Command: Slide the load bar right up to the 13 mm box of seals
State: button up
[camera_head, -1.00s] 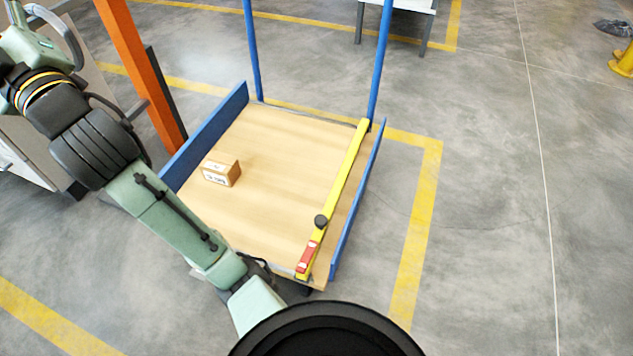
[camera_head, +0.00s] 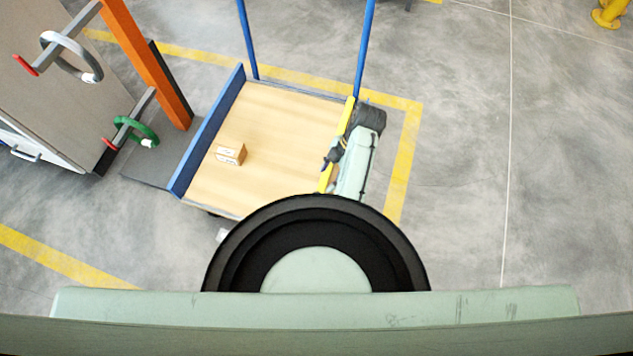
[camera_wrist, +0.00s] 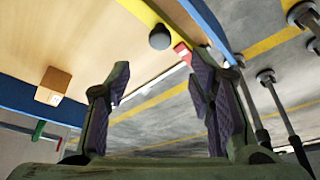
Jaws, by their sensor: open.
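The load bar (camera_head: 347,115) is a long yellow bar lying along the right side of the wooden cart deck (camera_head: 285,130); my arm hides part of it. In the wrist view its dark round knob (camera_wrist: 160,38) and red end part (camera_wrist: 183,53) show beyond my fingers. The small brown box of seals (camera_head: 231,154) sits on the left part of the deck, well apart from the bar; it is at the left in the wrist view (camera_wrist: 53,84). Its size print is not readable. My gripper (camera_wrist: 161,78) is open and empty, close to the bar's knob (camera_head: 331,158).
Blue side boards (camera_head: 210,130) edge the deck, and blue posts (camera_head: 248,40) rise at its far end. An orange upright (camera_head: 150,65) and a grey cabinet (camera_head: 60,85) stand to the left. The deck between box and bar is clear.

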aim_at(319, 194)
jog(key=b+x, duration=0.4)
jog(key=x, duration=0.6)
jog(key=shift+s+a+f, duration=0.1)
jog(key=shift+f, duration=0.25)
jog(key=shift+c, duration=0.6)
grip_shut()
